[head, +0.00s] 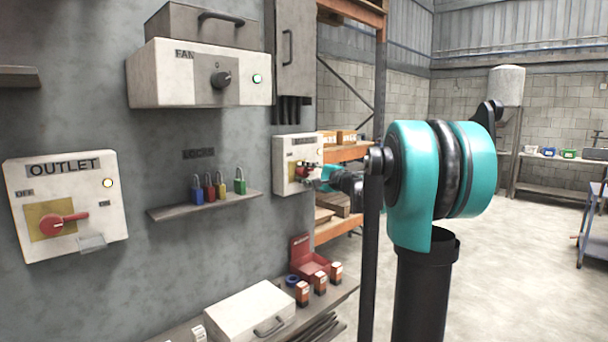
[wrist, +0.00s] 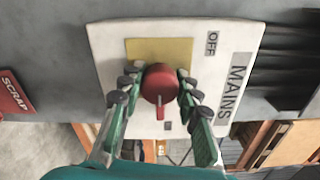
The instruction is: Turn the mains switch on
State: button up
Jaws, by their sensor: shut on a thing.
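The mains switch is a red rotary knob (wrist: 159,84) on a yellow plate (wrist: 140,50) of a white box (wrist: 110,45) labelled MAINS, with an OFF label beside the plate. In the wrist view the box appears turned on its side. My gripper (wrist: 156,88) has its green fingers on both sides of the knob, shut on it. The knob's handle points down in that picture. In the head view the white mains box (head: 285,178) is on the wall at the centre, and my gripper (head: 312,175) is at its front, small and partly hidden by my arm.
An OUTLET box (head: 100,175) with a red handle and a FAN box (head: 160,75) are on the same wall. A shelf (head: 205,205) holds several padlocks. A lower bench (head: 345,290) carries a white case (head: 245,310) and small boxes. Open floor lies to the right.

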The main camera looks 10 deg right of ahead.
dwell(0.4)
jog(key=o, duration=1.2)
jog(key=shift+c, duration=0.2)
jog(key=shift+d, duration=0.1)
jog(key=v, duration=1.2)
